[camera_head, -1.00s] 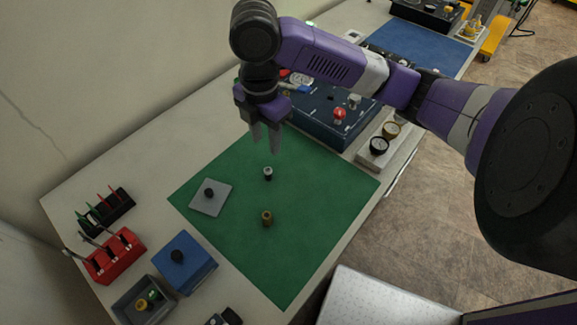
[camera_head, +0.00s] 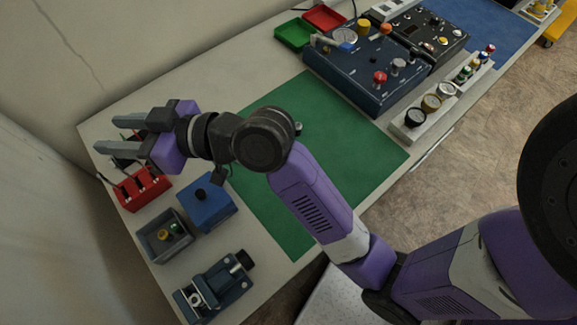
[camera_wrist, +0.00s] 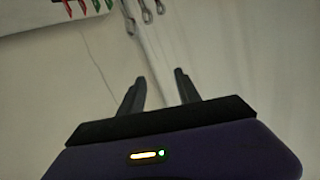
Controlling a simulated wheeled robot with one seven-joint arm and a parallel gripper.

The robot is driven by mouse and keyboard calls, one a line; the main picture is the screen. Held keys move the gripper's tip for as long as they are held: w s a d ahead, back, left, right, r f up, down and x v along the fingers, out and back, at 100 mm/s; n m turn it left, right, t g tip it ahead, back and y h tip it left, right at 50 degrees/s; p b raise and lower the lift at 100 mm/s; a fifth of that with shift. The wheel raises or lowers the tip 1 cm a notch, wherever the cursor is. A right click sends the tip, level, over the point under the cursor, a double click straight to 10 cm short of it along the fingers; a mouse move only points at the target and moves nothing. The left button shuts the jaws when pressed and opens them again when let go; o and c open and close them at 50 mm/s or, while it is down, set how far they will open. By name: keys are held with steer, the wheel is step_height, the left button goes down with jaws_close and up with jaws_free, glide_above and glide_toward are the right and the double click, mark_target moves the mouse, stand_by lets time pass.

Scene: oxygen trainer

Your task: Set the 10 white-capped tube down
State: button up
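What looks like the small white-capped tube (camera_head: 299,127) stands on the green mat (camera_head: 350,160) in the head view. Only its pale top shows beside my arm, which hides part of the mat. My gripper (camera_head: 106,134) is far to its left, over the left end of the table, with its fingers pointing left and level. The fingers are spread, and the wrist view shows nothing between my gripper's fingertips (camera_wrist: 160,76).
A red rack (camera_head: 143,188), a blue block (camera_head: 207,206), a grey box (camera_head: 165,235) and a dark clamp-like fixture (camera_head: 213,289) stand below my gripper in the head view. A blue control box (camera_head: 365,70) and a gauge block (camera_head: 422,118) stand beyond the mat.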

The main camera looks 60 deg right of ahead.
steer(key=s+d+f+m+h, duration=0.2)
steer(key=s+f+m+h, duration=0.15)
steer(key=s+f, duration=0.35)
steer(key=s+d+f+m+h, duration=0.2)
steer(key=s+f+m+h, duration=0.15)
steer(key=s, duration=0.65)
steer(key=s+d+n, duration=0.1)
steer(key=s+d, duration=0.2)
steer(key=s, duration=0.5)
steer(key=s+d+n, duration=0.2)
steer(key=s+d, duration=0.2)
steer(key=s, duration=0.5)
steer(key=shift+r, duration=0.25)
